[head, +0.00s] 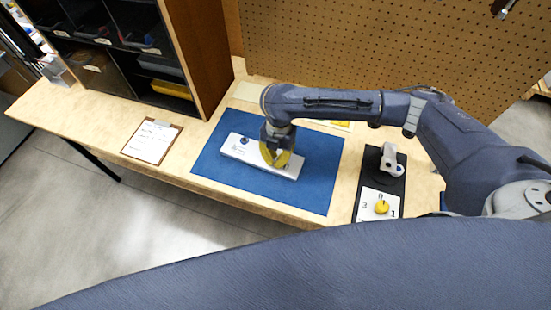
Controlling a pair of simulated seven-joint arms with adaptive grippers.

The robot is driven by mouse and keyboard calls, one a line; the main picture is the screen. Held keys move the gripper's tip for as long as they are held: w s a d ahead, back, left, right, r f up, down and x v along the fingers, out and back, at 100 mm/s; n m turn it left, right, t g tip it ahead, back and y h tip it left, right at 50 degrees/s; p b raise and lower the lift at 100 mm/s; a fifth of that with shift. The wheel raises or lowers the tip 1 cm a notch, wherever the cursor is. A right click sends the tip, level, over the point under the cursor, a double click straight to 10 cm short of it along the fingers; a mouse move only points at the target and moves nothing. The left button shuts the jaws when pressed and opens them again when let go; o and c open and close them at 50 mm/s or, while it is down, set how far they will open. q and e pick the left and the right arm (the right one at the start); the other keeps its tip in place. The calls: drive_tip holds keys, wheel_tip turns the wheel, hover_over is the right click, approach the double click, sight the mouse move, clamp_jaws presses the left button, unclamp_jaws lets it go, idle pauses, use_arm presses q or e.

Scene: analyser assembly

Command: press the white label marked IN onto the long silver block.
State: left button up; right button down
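The long silver block (236,151) lies on a blue mat (318,180). It has a dark round fitting near its left end and a small dark mark near its right end. My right gripper (273,163) reaches down over the middle of the block, with its yellow fingers at or just above the top face. The fingers cover that part of the block. The view is too small to tell whether they are apart, touching the block or holding anything. I cannot make out the white label marked IN. My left gripper is out of view.
A clipboard with paper (152,141) lies left of the mat. A dark panel with a yellow knob (381,206) stands right of it. A shelf of bins (128,50) is at the back left. A pegboard (390,50) closes the back. My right forearm spans above the mat's back edge.

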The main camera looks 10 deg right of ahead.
sight(276, 160)
drive_tip(key=shift+f, duration=0.1)
idle(0.5)
idle(0.3)
drive_tip(key=c, duration=0.9)
unclamp_jaws()
drive_tip(key=shift+o, duration=0.2)
drive_tip(key=shift+r, duration=3.5)
